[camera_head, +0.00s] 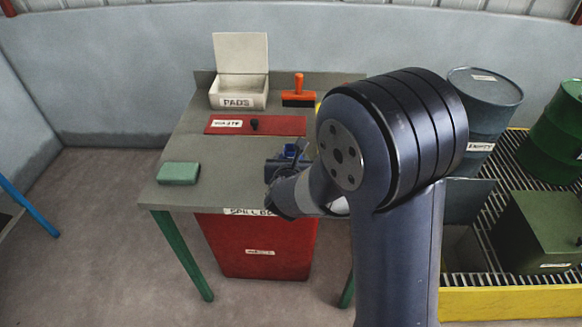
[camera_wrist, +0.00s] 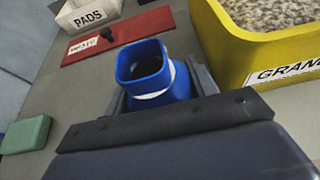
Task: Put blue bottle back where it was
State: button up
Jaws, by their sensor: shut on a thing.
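The blue bottle (camera_wrist: 143,62) is in the wrist view, with an open squarish mouth and a white band below it. My gripper (camera_wrist: 158,88) is shut on it, with a dark finger on either side. In the head view only a small blue part of the bottle (camera_head: 290,151) shows above my gripper (camera_head: 283,164), over the grey table. My arm hides much of that area. I cannot tell whether the bottle touches the table.
The grey table (camera_head: 178,140) holds a green pad (camera_head: 178,173), a red waste panel (camera_head: 230,124), a white PADS box (camera_head: 238,103) and an orange-handled brush (camera_head: 299,92). A yellow tray of granules (camera_wrist: 262,48) stands right of the bottle. A red bin (camera_head: 258,251) is below.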

jog(key=shift+f, duration=0.95)
jog(key=shift+f, duration=0.15)
jog(key=o, duration=1)
jog(key=shift+o, duration=0.2)
jog(key=shift+s+r, duration=0.2)
jog(key=shift+r, duration=0.05)
jog(key=v, duration=1.1)
jog(key=shift+s, duration=0.3)
jog(key=shift+o, duration=0.2)
